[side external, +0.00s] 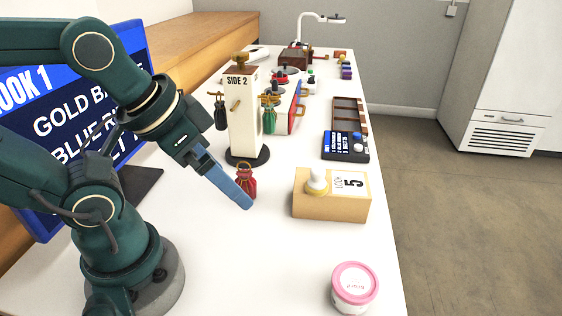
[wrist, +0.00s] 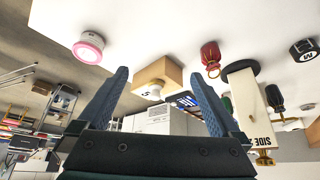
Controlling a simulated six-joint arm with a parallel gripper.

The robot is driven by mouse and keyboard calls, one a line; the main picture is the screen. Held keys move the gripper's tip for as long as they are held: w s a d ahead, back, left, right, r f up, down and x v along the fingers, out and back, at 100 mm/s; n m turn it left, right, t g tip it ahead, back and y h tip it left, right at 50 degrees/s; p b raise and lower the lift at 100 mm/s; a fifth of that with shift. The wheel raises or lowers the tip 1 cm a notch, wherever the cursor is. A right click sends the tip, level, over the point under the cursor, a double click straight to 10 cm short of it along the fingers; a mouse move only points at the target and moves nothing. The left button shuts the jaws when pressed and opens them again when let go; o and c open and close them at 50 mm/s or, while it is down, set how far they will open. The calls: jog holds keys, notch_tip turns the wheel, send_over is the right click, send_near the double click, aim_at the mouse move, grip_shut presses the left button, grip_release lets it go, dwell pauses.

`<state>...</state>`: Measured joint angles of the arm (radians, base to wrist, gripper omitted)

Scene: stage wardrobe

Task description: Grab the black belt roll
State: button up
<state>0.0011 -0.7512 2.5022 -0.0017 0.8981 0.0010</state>
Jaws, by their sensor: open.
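A short black roll-like object (wrist: 304,48) with a white mark shows at the right edge of the wrist view, partly cut off. It may be the black belt roll; I cannot make it out in the side view. My gripper (side external: 243,200) has blue fingers pointing down and right above the white table, beside a red pouch (side external: 246,181). In the wrist view my gripper (wrist: 158,75) has its fingers wide apart with nothing held between them. The black object lies well outside the right finger in that view.
A white post marked SIDE 2 (side external: 241,120) carries hanging black and green pouches. A cardboard box marked 5 (side external: 331,205) with a pale bulb-shaped object stands right of my gripper. A pink-lidded tub (side external: 355,287) stands at the front.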

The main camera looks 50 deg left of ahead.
dwell(0.4)
jog(key=a+f+m+g+y, duration=0.2)
jog(key=a+g+y, duration=0.1)
jog(key=a, duration=0.4)
jog(key=s+a+f+m+g+y, duration=0.1)
jog(key=a+f+m+g+y, duration=0.2)
jog(key=a, duration=0.5)
jog(key=a+f+m+g+y, duration=0.1)
jog(key=a+m+g+y, duration=0.1)
jog(key=a+y, duration=0.35)
jog(key=w+a+f+m+t, duration=0.1)
jog(key=a+f+m, duration=0.1)
jog(key=a+m, duration=0.1)
jog(key=w+a+f+m+t+y, duration=0.1)
jog(key=w+a+f+m, duration=0.1)
jog(key=a+f+m, duration=0.1)
jog(key=w+a+f+m+t+y, duration=0.1)
jog(key=w+a+f+m, duration=0.1)
jog(key=a+m, duration=0.3)
jog(key=shift+w+a+f+m+t, duration=0.2)
jog(key=shift+w+f+m+t, duration=0.1)
jog(key=shift+m, duration=0.1)
jog(key=shift+w+a+f+m, duration=0.15)
jog(key=shift+a+f+m, duration=0.15)
jog(key=shift+a+f, duration=0.1)
jog(key=shift+x, duration=2.25)
jog(key=c, duration=1.5)
